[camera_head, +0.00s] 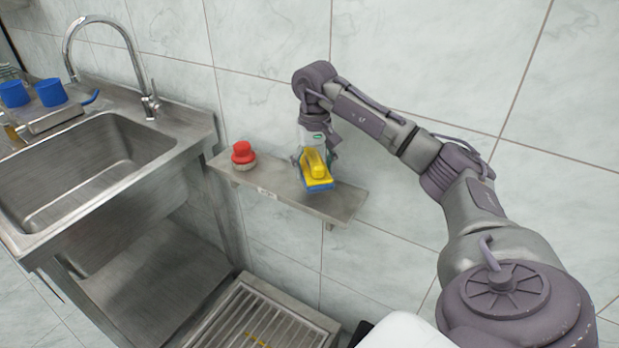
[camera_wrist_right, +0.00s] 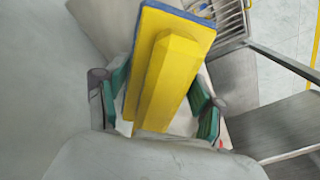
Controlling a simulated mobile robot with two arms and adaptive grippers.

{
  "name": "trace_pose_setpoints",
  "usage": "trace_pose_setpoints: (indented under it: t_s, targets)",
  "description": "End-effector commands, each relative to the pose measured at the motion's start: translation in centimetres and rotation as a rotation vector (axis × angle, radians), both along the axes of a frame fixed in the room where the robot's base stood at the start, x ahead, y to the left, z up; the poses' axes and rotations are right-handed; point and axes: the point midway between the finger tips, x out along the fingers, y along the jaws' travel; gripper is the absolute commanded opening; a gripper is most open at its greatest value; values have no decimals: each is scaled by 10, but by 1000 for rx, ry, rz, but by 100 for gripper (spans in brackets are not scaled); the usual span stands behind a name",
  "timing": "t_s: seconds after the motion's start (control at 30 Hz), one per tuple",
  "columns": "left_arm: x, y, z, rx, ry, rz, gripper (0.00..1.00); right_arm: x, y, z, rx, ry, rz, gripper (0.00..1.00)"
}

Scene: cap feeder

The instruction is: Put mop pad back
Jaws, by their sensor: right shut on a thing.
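The mop pad (camera_head: 316,166) has a yellow block-like handle on a yellow pad with a blue underside. In the head view it is at the steel wall shelf (camera_head: 285,188), towards the shelf's right part. My right gripper (camera_head: 316,155) is shut on the mop pad. In the right wrist view the mop pad (camera_wrist_right: 168,72) lies between the green-padded fingers of the right gripper (camera_wrist_right: 160,108). I cannot tell whether the pad's underside touches the shelf. My left gripper is not in view.
A red-topped object (camera_head: 242,153) stands on the left part of the shelf. A steel sink (camera_head: 85,165) with a tall faucet (camera_head: 105,30) is at the left, with blue cups (camera_head: 50,92) beside it. A metal floor grate (camera_head: 262,318) lies below. The tiled wall is behind the shelf.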

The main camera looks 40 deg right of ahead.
Motion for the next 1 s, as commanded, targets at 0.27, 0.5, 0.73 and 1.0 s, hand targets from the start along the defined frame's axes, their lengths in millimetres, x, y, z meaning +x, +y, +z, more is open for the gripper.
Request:
trace_pose_setpoints:
  t_s: [0.27,0.5,0.73,1.0]
  targets:
    - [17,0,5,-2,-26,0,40,12,2,-22,-1,4,0,30]
    - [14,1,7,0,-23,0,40,12,2,-48,-1,0,0,30]
    - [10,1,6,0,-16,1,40,13,2,-48,0,-1,0,30]
    - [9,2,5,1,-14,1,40,12,2,-50,-1,0,0,93]
